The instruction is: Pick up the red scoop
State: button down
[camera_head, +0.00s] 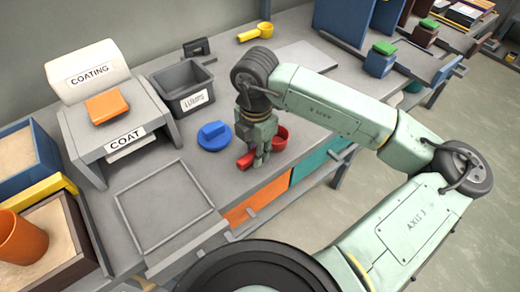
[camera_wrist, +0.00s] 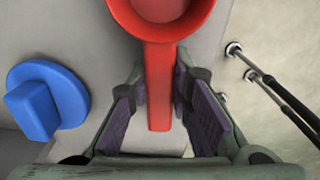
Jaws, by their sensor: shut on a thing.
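The red scoop (camera_head: 281,137) is at the front edge of the grey workbench, partly hidden behind my gripper (camera_head: 260,157). Its handle end shows to the left of the fingers and its bowl to the right. In the wrist view the scoop (camera_wrist: 160,60) has its round bowl at the top, cut off by the frame. Its straight handle runs down between the two fingers of my gripper (camera_wrist: 159,92), which are shut on it. I cannot tell whether the scoop touches the bench.
A blue round lid (camera_head: 214,137) lies just left of the gripper; it also shows in the wrist view (camera_wrist: 47,100). A framed grey plate (camera_head: 163,205) lies front left.

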jog(key=shift+r+b, duration=0.35)
jog(key=shift+r, duration=0.3)
jog(key=shift+s+r+b, duration=0.35)
jog(key=shift+r+b, duration=0.2)
jog(key=shift+r, duration=0.35)
jog(key=s+d+r+b, duration=0.1)
jog(key=s+b, duration=0.7)
jog(key=s, duration=0.7)
jog(key=shift+s+d+r, duration=0.15)
jog(key=shift+d+r, duration=0.15)
jog(key=shift+d, duration=0.1)
